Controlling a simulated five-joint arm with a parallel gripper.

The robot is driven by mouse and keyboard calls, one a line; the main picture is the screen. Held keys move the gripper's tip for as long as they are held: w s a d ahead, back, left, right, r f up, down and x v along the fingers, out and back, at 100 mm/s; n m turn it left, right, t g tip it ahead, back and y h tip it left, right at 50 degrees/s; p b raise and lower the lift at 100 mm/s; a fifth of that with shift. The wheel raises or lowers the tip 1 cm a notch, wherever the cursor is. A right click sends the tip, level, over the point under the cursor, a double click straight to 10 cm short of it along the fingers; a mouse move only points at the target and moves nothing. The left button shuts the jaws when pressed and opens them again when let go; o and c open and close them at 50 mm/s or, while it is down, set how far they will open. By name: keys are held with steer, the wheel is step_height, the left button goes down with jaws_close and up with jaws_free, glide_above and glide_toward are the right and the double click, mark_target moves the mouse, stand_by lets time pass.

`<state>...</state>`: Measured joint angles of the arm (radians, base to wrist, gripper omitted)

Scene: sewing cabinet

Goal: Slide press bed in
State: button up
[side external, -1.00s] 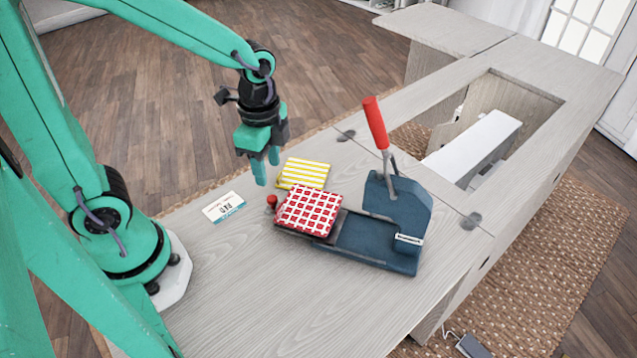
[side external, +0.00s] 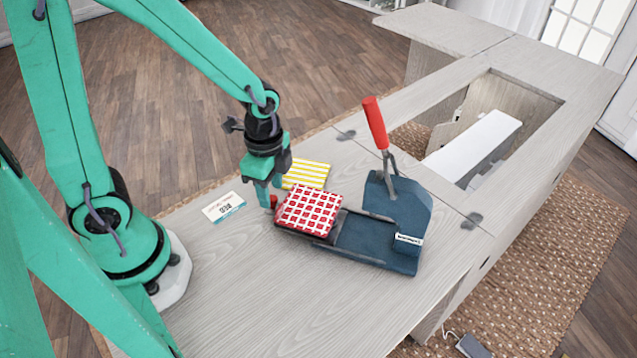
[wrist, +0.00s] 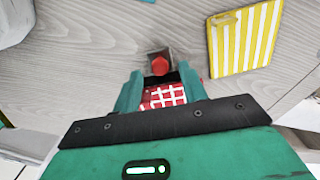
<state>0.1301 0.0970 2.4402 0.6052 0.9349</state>
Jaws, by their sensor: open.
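The dark blue press (side external: 398,205) with a raised red-handled lever (side external: 375,122) stands on the cabinet top. Its bed sticks out to the left, carrying a red-and-white patterned square (side external: 309,208). A small red knob (side external: 273,201) is at the bed's outer end. My gripper (side external: 268,198) is open and low at the knob; I cannot tell whether it touches. In the wrist view the red knob (wrist: 160,65) shows just beyond the two fingertips (wrist: 160,78), roughly centred between them. Part of the patterned square (wrist: 163,97) shows between the fingers.
A yellow-and-white striped square (side external: 306,173) lies just behind the patterned one, close to my gripper. A small printed card (side external: 223,207) lies to the left. The cabinet top (side external: 265,290) is bare in front. A rectangular opening (side external: 510,95) lies behind the press.

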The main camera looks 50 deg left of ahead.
steer(key=shift+f, duration=0.85)
jaws_close()
